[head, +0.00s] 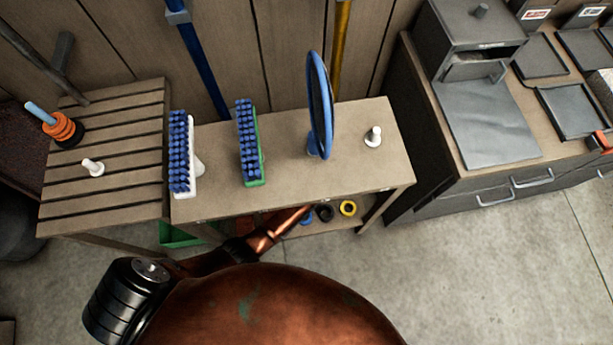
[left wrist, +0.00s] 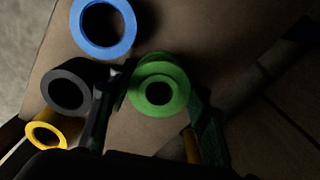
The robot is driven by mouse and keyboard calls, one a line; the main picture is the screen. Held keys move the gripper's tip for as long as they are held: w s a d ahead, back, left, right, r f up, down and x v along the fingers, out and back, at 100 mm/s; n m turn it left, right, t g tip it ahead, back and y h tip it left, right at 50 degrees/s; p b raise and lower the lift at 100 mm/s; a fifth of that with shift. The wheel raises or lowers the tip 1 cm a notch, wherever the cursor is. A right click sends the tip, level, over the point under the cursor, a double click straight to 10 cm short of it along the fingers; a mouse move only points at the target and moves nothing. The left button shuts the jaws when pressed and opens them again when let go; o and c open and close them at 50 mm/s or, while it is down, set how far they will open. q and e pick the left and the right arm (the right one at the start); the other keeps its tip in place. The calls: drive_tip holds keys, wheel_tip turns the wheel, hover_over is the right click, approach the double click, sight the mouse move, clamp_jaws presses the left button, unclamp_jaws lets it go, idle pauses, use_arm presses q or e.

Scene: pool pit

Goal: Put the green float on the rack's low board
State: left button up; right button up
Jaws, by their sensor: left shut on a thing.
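In the left wrist view, the green float (left wrist: 158,92) is a short ring with a dark hole, between the two dark fingers of my left gripper (left wrist: 155,95), which is shut on it. A brown board (left wrist: 225,50) shows behind it; I cannot tell whether the float touches it. In the head view, the rack's low board (head: 365,213) shows under the wooden top (head: 345,170). My left gripper and the green float are hidden there, behind my arm and the top. My right gripper is not in view.
On the low board are a blue float (left wrist: 103,27), a black float (left wrist: 70,88) and a yellow float (left wrist: 46,134). The top carries two blue-bristled brushes (head: 181,152) (head: 248,142), an upright blue hoop (head: 319,105) and a white peg (head: 373,137). A slatted bench (head: 105,205) adjoins left.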

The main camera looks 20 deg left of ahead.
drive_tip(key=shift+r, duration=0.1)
use_arm(q)
drive_tip(key=o, duration=1.5)
drive_tip(key=shift+f, duration=0.1)
drive_tip(key=shift+r, duration=0.25)
wheel_tip(320, 180, up, 5)
drive_tip(key=p, duration=0.3)
drive_tip(key=shift+r, duration=0.1)
wheel_tip(320, 180, up, 6)
drive_tip(key=p, duration=0.3)
drive_tip(key=shift+r, duration=0.25)
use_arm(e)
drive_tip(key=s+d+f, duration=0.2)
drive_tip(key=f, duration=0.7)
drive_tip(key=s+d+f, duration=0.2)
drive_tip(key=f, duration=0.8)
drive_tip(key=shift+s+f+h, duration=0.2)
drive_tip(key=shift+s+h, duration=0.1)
